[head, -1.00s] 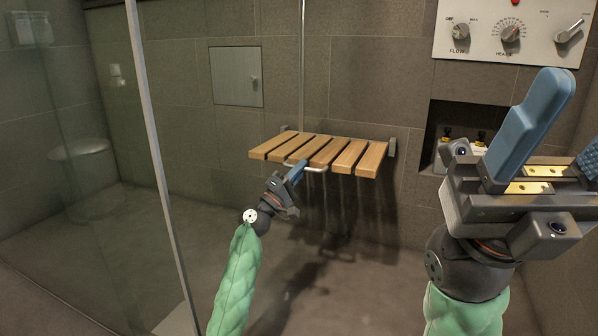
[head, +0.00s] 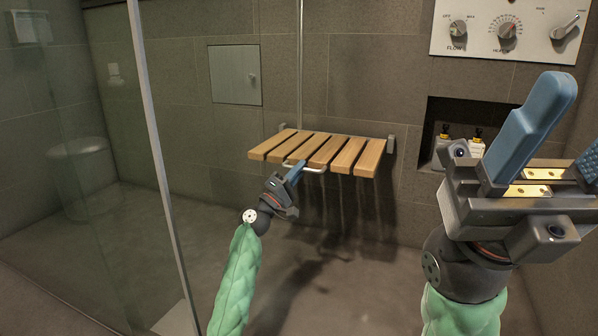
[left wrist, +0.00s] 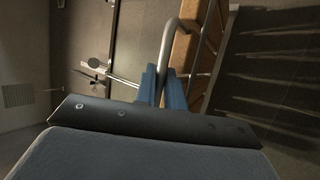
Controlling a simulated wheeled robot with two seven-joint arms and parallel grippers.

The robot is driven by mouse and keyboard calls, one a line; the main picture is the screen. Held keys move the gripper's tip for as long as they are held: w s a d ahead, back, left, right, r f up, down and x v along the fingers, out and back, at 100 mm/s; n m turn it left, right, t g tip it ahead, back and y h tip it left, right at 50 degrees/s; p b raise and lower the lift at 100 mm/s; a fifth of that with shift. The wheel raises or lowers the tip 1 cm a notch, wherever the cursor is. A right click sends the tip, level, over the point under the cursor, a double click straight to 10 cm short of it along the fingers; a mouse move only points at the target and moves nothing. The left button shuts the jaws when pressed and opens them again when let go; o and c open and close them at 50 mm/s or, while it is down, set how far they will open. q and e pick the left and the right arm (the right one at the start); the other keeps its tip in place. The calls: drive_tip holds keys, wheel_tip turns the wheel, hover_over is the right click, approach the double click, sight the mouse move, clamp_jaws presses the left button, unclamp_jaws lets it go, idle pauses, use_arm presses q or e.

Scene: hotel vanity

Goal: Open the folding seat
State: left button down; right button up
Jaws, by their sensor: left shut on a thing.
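The folding seat (head: 322,150) has several wooden slats and is mounted on the tiled wall. It lies folded down, about level. A bent metal bar (head: 310,167) shows at its front edge. My left gripper (head: 294,172) reaches up to this front edge and is shut on the metal bar. In the left wrist view the blue fingers (left wrist: 161,88) close around the bar (left wrist: 170,50), with the wooden slats (left wrist: 195,45) beside it. My right gripper (head: 555,135) is in the near right, away from the seat, with its fingers apart and nothing between them.
A glass panel with a metal edge (head: 158,150) stands left of my left arm. A control panel (head: 505,28) with knobs is on the wall at upper right. Below it, a niche holds small bottles (head: 476,140). The floor below the seat looks clear.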

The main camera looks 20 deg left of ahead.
use_arm(q)
drive_tip(key=c, duration=1.5)
unclamp_jaws()
drive_tip(key=shift+a+f, duration=0.1)
drive_tip(key=shift+f, duration=0.05)
drive_tip(key=p+v, duration=0.3)
drive_tip(key=v, duration=0.4)
drive_tip(key=shift+s+a+f, duration=0.15)
drive_tip(key=shift+s+a, duration=0.05)
drive_tip(key=shift+s, duration=0.1)
